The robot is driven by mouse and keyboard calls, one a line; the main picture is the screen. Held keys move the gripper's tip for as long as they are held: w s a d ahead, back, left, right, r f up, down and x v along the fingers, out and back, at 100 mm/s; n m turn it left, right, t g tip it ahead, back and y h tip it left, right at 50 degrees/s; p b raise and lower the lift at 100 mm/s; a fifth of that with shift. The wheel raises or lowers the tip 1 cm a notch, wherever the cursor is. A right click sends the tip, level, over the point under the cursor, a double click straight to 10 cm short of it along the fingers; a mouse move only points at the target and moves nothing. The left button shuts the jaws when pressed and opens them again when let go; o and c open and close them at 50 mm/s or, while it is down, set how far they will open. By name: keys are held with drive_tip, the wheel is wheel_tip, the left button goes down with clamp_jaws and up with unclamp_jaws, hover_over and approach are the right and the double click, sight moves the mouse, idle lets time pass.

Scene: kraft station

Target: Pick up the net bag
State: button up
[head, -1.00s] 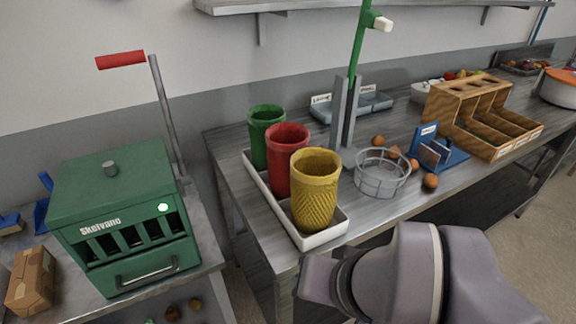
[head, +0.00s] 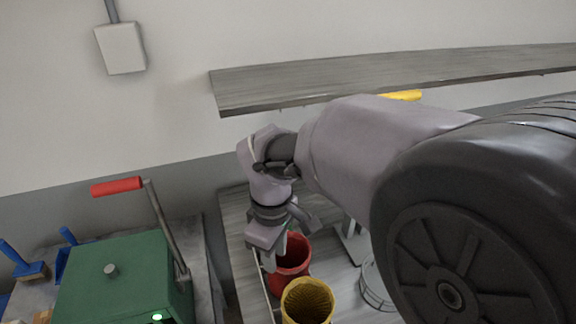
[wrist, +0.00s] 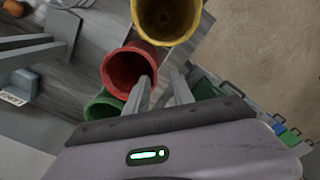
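No thing is plainly a net bag. The nearest match is the yellow holder (head: 307,302) with a net-like pattern, but I cannot tell whether it is the net bag. In the wrist view the yellow holder (wrist: 165,14) stands at the top, the red holder (wrist: 128,66) below it and the green holder (wrist: 101,108) lowest. My gripper (head: 275,254) is over the row by the red holder (head: 292,262) in the head view. In the wrist view my gripper (wrist: 163,88) has its two fingers apart and nothing between them. One fingertip overlaps the red rim; contact is unclear.
The green machine (head: 120,275) with a red-handled lever (head: 117,187) stands at the left. A shelf (head: 320,85) runs along the wall above. A wire basket (head: 374,287) sits right of the holders. My arm hides most of the right bench.

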sight(277, 278)
drive_tip(key=f+b, duration=0.1)
drive_tip(key=f, duration=0.3)
drive_tip(key=f+b, duration=0.2)
drive_tip(key=f, duration=0.2)
drive_tip(key=w+f+b, duration=0.1)
drive_tip(key=f, duration=0.4)
drive_tip(key=shift+s, duration=0.1)
clamp_jaws()
idle(0.7)
